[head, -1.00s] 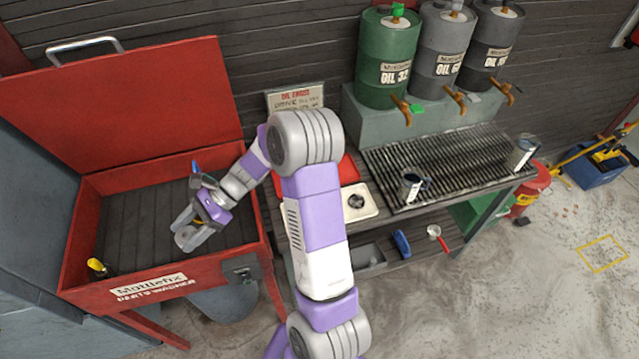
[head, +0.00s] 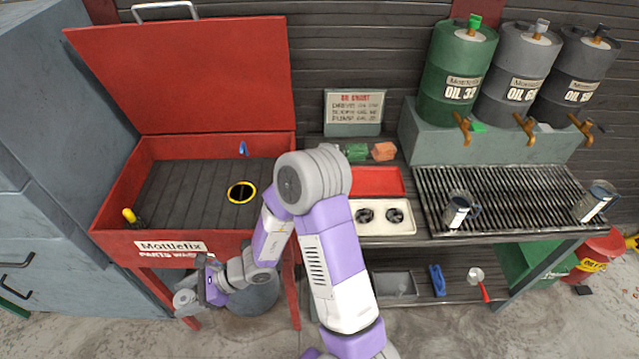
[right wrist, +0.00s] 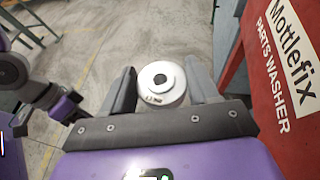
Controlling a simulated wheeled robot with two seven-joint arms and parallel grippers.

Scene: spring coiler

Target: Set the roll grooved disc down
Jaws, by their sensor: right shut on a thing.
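My right gripper (head: 195,299) is shut on the roll grooved disc (head: 184,303), in front of the red parts washer (head: 225,240) and below its front rim in the head view. In the right wrist view the disc (right wrist: 162,84) is pale grey-white with a dark centre hole, and sits between the two dark fingers of the right gripper (right wrist: 162,92). The disc is clear of the washer, with floor behind it. My left gripper is not in the head view; purple and grey links of my own show at the left of the right wrist view.
The washer's lid is up; its basin has a yellow-ringed drain (head: 242,192). A cream tray (head: 385,229) with two dark round parts stands on the bench by a red tray (head: 376,181). A drip grate (head: 510,190) holds two jugs. Floor is open in front.

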